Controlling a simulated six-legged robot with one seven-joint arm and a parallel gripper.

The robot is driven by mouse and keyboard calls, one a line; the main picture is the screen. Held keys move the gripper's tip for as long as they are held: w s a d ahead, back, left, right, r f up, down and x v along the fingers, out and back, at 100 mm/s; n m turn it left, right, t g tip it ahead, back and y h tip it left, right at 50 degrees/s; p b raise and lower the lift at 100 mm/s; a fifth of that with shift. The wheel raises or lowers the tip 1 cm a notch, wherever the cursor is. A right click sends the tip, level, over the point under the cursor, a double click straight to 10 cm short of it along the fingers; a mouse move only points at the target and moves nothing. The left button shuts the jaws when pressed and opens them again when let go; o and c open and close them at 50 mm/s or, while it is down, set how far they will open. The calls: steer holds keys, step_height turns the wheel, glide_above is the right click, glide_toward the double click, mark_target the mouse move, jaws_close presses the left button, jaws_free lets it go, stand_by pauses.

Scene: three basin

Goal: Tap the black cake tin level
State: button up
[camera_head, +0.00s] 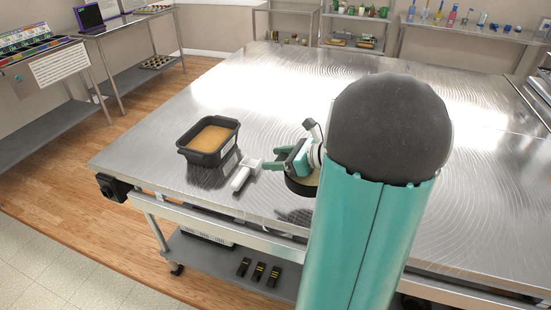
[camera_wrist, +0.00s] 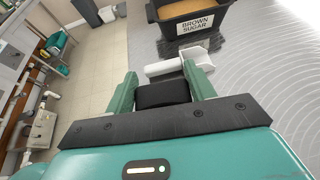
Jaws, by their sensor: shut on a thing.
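The round black cake tin (camera_head: 300,187) is at the table's near edge in the head view, with a pale filling just visible inside. It is partly hidden by my gripper and arm, so I cannot tell whether it touches the table. My gripper (camera_head: 278,164) is over the tin's left side, with its fingers pointing left. In the wrist view my gripper (camera_wrist: 161,78) has a black piece (camera_wrist: 162,94) between its fingers, apparently part of the tin. The rest of the tin is hidden there.
A white scoop (camera_head: 241,177) lies on the steel table (camera_head: 200,100), just beyond my fingertips. Left of it stands a black tub labelled brown sugar (camera_wrist: 198,27), also in the head view (camera_head: 204,157). The table's far side is mostly clear. Shelves with jars line the back.

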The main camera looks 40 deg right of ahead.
steer(key=shift+w+d+f, duration=0.8)
steer(key=shift+d+f, duration=0.35)
steer(key=shift+d, duration=0.3)
steer(key=shift+w+d+f, duration=0.75)
steer(key=shift+d+f, duration=0.35)
steer(key=shift+d, duration=0.4)
steer(key=shift+w+d+f, duration=0.8)
steer(key=shift+d+f, duration=0.35)
steer(key=shift+d, duration=0.3)
step_height(320, 180, down, 3)
steer(key=shift+f, duration=0.2)
steer(key=shift+c, duration=0.5)
steer(key=shift+r, duration=0.1)
steer(key=shift+r, duration=0.1)
steer(key=shift+r, duration=1.4)
